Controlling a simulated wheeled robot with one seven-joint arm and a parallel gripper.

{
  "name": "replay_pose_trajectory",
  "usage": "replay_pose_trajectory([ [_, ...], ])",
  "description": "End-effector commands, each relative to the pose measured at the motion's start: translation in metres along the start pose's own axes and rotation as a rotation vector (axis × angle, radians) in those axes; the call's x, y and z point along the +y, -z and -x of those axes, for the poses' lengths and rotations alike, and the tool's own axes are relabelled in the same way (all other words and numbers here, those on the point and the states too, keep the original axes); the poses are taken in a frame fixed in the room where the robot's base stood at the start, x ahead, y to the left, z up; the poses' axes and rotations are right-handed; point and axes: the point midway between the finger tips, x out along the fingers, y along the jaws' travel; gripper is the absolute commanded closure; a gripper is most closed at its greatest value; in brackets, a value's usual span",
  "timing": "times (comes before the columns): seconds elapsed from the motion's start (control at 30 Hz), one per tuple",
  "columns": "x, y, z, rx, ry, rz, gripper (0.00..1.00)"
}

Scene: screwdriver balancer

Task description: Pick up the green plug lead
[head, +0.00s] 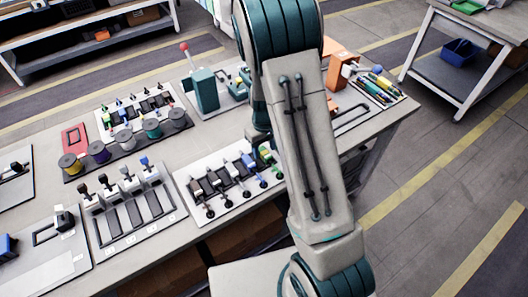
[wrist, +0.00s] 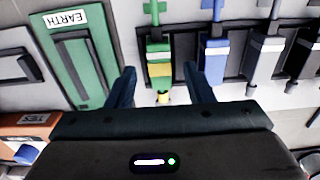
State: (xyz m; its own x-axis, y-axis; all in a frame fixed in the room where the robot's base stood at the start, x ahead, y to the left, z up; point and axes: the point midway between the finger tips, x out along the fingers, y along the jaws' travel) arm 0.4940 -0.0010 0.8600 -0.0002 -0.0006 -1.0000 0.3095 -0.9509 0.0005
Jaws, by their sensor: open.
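The green plug lead (wrist: 158,48) lies in a dark holder in the wrist view, with a green body, a pale band and a yellow-green striped lower part. My gripper (wrist: 162,76) is open, its two dark fingers on either side of the lead's lower end. The left finger is apart from the lead. The right finger reaches close to the blue lead (wrist: 214,48) beside it. I cannot tell how high the fingers are above the lead.
A green panel labelled EARTH (wrist: 80,62) is at left. In the head view, the bench holds spools (head: 124,138), a red-knobbed press (head: 204,88) and a tool tray (head: 378,90).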

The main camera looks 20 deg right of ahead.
Motion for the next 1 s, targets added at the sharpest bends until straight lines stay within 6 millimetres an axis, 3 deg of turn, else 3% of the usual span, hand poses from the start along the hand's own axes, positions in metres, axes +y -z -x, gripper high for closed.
replay_pose_trajectory([
  [0.37, -0.0001, -0.0001, -0.0094, 0.000, 0.000, -0.001, 0.55],
  [0.5, -0.0002, -0.0001, -0.0093, 0.000, 0.000, -0.001, 0.94],
  [0.53, -0.0002, -0.0001, -0.0092, 0.000, 0.000, -0.001, 0.99],
  [1.0, -0.0002, 0.0004, -0.0028, 0.002, 0.001, 0.000, 0.99],
])
